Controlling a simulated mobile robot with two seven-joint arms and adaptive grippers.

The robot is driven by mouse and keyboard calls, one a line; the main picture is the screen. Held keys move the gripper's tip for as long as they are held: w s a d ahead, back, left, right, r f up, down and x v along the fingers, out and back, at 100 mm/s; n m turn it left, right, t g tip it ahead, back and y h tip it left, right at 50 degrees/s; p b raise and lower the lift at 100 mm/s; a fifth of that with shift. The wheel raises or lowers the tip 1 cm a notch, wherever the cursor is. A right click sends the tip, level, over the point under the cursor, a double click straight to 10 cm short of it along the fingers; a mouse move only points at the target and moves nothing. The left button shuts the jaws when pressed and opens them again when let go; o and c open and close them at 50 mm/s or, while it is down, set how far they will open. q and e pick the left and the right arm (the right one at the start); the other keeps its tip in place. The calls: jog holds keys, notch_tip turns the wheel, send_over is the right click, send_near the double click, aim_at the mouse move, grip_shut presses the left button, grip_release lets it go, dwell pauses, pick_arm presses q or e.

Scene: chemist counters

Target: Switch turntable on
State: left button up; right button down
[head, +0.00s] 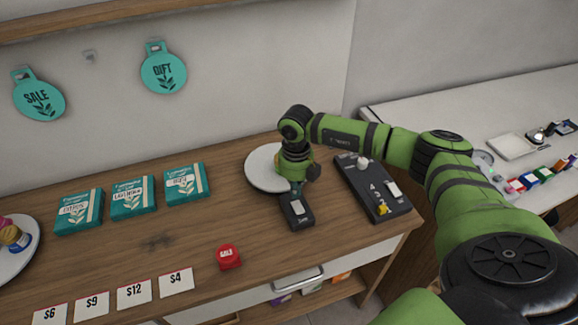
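The turntable (262,180) is a white round disc on the wooden counter, partly hidden behind my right gripper. In front of it is a small black switch box (304,222) with a white rocker and a label too small to read. My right gripper (297,188) points down over the back end of this box. Its fingers look narrow and together, with nothing visible between them; I cannot tell whether they touch the box. To the right lies a black panel (365,185) with a pale knob, numbers, a white switch and a yellow pointer. My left gripper is not in view.
Teal boxes (133,197) stand at the back left, with price cards (134,292) and a red block (228,256) in front. A plate (20,262) is at the left edge. A white counter (450,105) stands at the right. My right arm covers the lower right.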

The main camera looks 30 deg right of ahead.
notch_tip(320, 180, up, 4)
jog(key=a+r+b, duration=0.1)
jog(key=b, duration=0.1)
pick_arm(q)
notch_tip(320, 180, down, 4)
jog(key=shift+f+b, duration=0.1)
jog(key=shift+b, duration=0.7)
pick_arm(e)
notch_tip(320, 180, up, 5)
send_over(293, 202)
jog(key=shift+s+a+f, duration=0.1)
jog(key=shift+a, duration=0.1)
jog(key=shift+d+f, duration=0.1)
